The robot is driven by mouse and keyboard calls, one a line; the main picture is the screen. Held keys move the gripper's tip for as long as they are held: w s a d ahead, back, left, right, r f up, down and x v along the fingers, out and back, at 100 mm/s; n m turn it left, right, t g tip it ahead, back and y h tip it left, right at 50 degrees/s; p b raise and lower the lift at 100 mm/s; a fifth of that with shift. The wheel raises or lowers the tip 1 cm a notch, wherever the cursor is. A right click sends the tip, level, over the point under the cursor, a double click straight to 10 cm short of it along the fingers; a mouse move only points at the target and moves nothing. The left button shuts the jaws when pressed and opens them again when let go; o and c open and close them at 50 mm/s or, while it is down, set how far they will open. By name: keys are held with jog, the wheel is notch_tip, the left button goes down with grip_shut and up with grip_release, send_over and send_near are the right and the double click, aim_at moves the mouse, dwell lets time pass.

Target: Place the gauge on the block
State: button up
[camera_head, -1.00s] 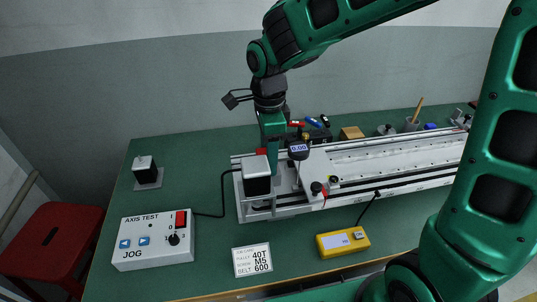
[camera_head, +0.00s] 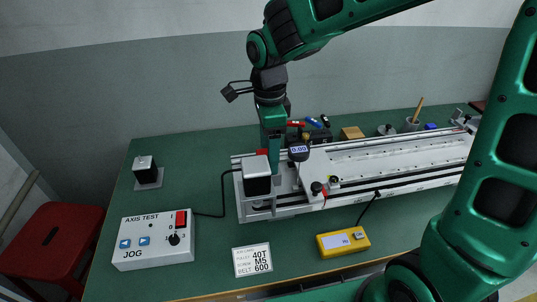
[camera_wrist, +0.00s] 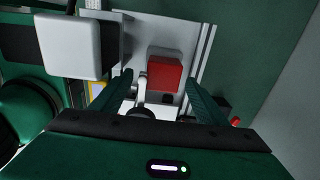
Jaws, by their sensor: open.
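The gauge (camera_head: 299,152) is a dark, round-headed unit with a lit display, standing over the left end of the white rail. My gripper (camera_head: 274,170) points down just left of it, behind the white-topped motor box. In the wrist view, my gripper (camera_wrist: 159,80) is open, its two green fingers spread. A red block (camera_wrist: 164,74) and a small grey metal part with a dark round end (camera_wrist: 141,100) show between the fingers; I cannot tell whether the fingers touch them. The red block is mostly hidden in the head view (camera_head: 262,153). A tan block (camera_head: 352,132) lies behind the rail.
The white motor box (camera_head: 257,177) stands close in front of my gripper. The long rail (camera_head: 400,155) runs right. A jog box (camera_head: 153,240), a label card (camera_head: 252,260) and a yellow meter (camera_head: 343,242) lie in front.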

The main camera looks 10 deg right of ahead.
notch_tip(320, 180, up, 10)
dwell(0.4)
jog(key=shift+d, duration=0.1)
jog(key=s+d+n, duration=0.3)
jog(key=d, duration=0.9)
jog(key=s+d+f+n, duration=0.3)
jog(key=s+d+n, duration=0.1)
jog(key=s+d, duration=0.5)
jog(key=s+d+f+n, duration=0.4)
jog(key=s+d, duration=0.5)
jog(key=s, duration=0.1)
jog(key=shift+f+n, duration=0.3)
jog(key=shift+d, duration=0.1)
